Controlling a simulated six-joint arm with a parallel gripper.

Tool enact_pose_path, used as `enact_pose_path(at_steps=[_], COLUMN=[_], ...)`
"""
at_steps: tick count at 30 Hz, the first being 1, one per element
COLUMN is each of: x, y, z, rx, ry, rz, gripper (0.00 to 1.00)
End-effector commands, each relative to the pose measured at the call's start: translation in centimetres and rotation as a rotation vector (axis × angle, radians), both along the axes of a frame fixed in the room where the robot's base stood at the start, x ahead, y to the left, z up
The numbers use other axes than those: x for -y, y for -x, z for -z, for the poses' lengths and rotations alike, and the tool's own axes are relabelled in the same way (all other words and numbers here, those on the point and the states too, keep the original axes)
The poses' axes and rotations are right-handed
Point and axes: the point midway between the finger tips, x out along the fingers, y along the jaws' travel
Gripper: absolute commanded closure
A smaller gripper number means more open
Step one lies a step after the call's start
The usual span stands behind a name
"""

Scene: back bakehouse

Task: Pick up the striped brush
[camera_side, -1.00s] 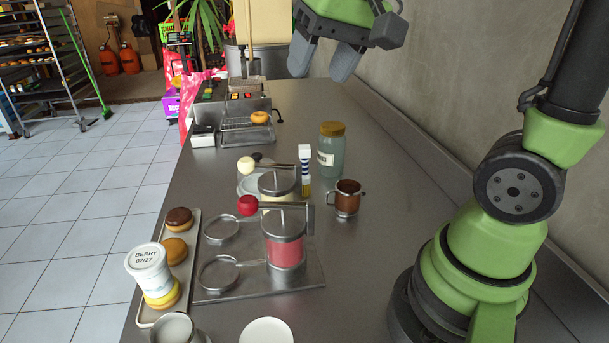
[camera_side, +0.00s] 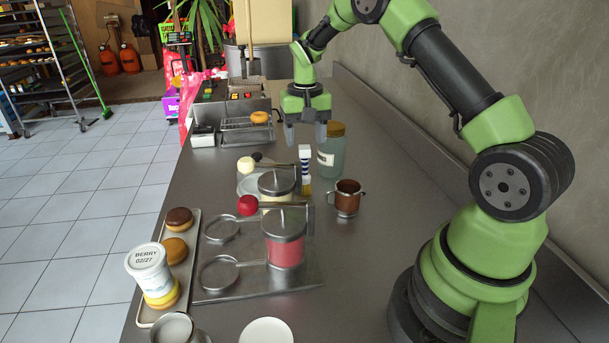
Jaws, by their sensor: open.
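The striped brush (camera_side: 305,168) has a blue-and-white banded upper part and a yellowish lower end. It shows upright between the rear metal-lidded pot and the glass jar; its lower end is partly hidden by the pot's handle. My gripper (camera_side: 305,137) points down with its two grey fingers apart and nothing between them. In the picture the fingertips are just above the top of the brush, one on each side. How far behind or above it they are, I cannot tell.
A gold-lidded jar (camera_side: 331,155) stands close right of the brush, a brown mug (camera_side: 347,198) front right. Left are the rear pot (camera_side: 277,183) and, nearer, a pot of red filling (camera_side: 285,250). A doughnut fryer (camera_side: 246,132) is behind.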

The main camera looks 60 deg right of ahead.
Motion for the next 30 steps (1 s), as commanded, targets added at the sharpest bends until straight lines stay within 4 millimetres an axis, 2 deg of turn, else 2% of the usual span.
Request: enact_pose_path(at_steps=[5,12,15,21,22,28,29,30], x=[0.1,0.5,0.5,0.5,0.5,0.5,0.5,0.5], y=[-0.1,-0.5,-0.6,-0.6,-0.6,-0.6,-0.6,-0.6], z=[1.6,5.1,5.7,5.8,5.8,5.7,5.7,5.7], rx=[-0.002,0.000,0.002,0.003,0.003,0.003,0.003,0.003], ry=[-0.002,-0.001,-0.001,-0.001,-0.001,-0.001,-0.001,-0.001], rz=[0.002,0.000,0.000,0.000,0.000,0.000,0.000,0.000], gripper=[0.43,0.43,0.43,0.43,0.45,0.91,0.96,0.96])
